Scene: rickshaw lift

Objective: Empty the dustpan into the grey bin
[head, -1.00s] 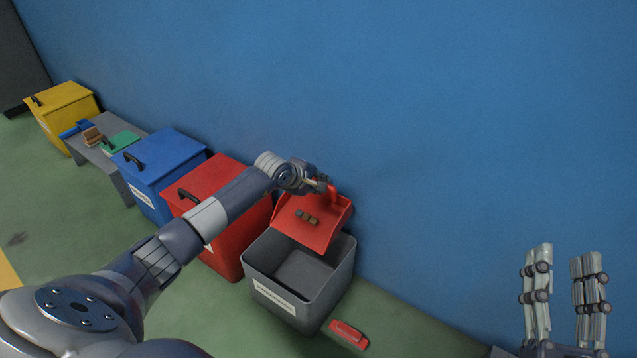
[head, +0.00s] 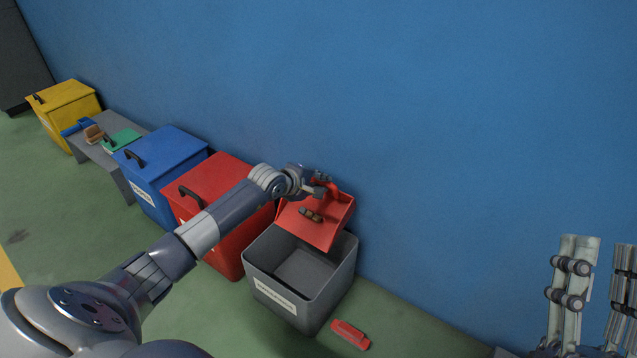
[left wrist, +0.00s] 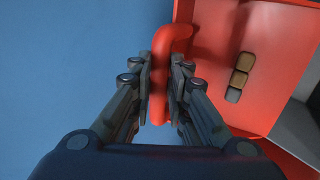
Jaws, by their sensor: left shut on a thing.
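My left gripper (head: 321,183) is shut on the handle of the red dustpan (head: 333,228). The handle stands between the fingers in the left wrist view (left wrist: 159,85). The dustpan is tilted, its front edge lower, over the back part of the open grey bin (head: 277,290). The inside of the grey bin shows no debris. My right gripper (head: 598,290) is at the lower right, fingers apart and empty, partly cut off.
A red bin (head: 222,180), a blue bin (head: 165,150) and a yellow bin (head: 65,95) stand closed to the left along the blue wall. A low grey bench (head: 95,155) holds small items. A red object (head: 350,334) lies on the floor beside the grey bin.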

